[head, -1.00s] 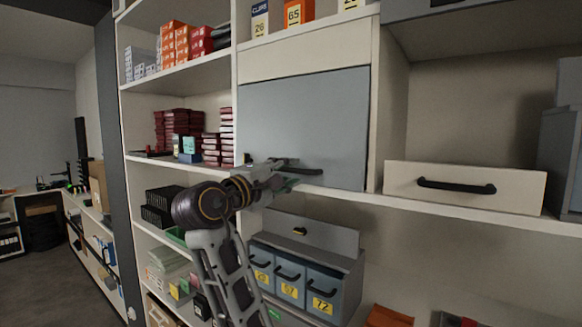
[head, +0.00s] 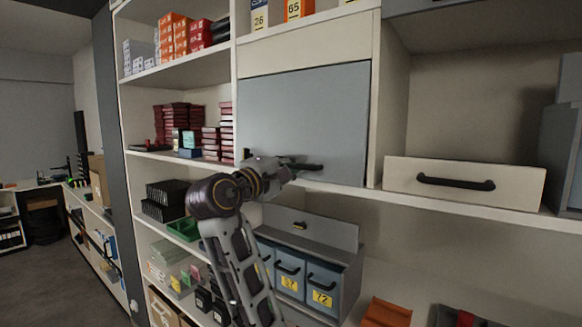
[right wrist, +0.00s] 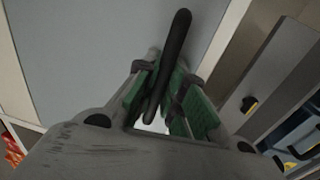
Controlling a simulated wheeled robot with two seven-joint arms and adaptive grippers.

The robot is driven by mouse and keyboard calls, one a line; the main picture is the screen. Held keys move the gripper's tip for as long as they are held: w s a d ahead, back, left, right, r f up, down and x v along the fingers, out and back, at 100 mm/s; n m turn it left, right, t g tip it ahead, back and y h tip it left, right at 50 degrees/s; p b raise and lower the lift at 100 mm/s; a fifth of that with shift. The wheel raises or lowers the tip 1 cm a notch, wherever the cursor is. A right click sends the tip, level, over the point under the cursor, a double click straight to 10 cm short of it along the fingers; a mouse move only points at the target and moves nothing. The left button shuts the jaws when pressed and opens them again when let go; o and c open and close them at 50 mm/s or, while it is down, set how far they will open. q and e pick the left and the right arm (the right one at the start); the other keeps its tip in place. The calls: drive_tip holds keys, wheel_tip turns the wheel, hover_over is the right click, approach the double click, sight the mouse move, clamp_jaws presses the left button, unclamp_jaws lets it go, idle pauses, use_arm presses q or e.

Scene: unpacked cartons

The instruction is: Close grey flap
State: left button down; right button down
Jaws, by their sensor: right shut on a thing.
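The grey flap (head: 305,115) is a flat panel in the upper middle of the shelf unit in the head view. It covers its compartment and looks flush, or nearly so, with the frame. Its black bar handle (head: 309,167) is near the lower edge. My right gripper (head: 288,164) is at this handle, and its arm comes up from below. In the right wrist view the green-padded fingers (right wrist: 172,100) are shut around the black handle (right wrist: 172,60), with the grey flap (right wrist: 95,50) behind. The fingertips are partly hidden in the head view. My left gripper is not in view.
A white drawer (head: 464,186) with a black handle is to the right. Below the flap is a grey box (head: 325,228) with several blue drawers (head: 322,284). Dark red boxes (head: 178,118) fill the shelf at left. An open compartment (head: 465,110) is at upper right.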

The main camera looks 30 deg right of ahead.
drive_tip(key=shift+d+f, duration=0.1)
drive_tip(key=shift+w+d+f+h+b, duration=0.1)
drive_tip(key=shift+w+d+h+b, duration=0.15)
drive_tip(key=shift+d+b, duration=0.25)
drive_tip(key=shift+w+d+f+h+b, duration=0.1)
drive_tip(key=shift+w+d+h+b, duration=0.05)
drive_tip(key=shift+d+h+b, duration=0.3)
drive_tip(key=shift+a+r, duration=0.1)
drive_tip(key=c, duration=1.5)
unclamp_jaws()
drive_tip(key=shift+d, duration=0.2)
drive_tip(key=shift+a, duration=0.15)
drive_tip(key=shift+v, duration=5.95)
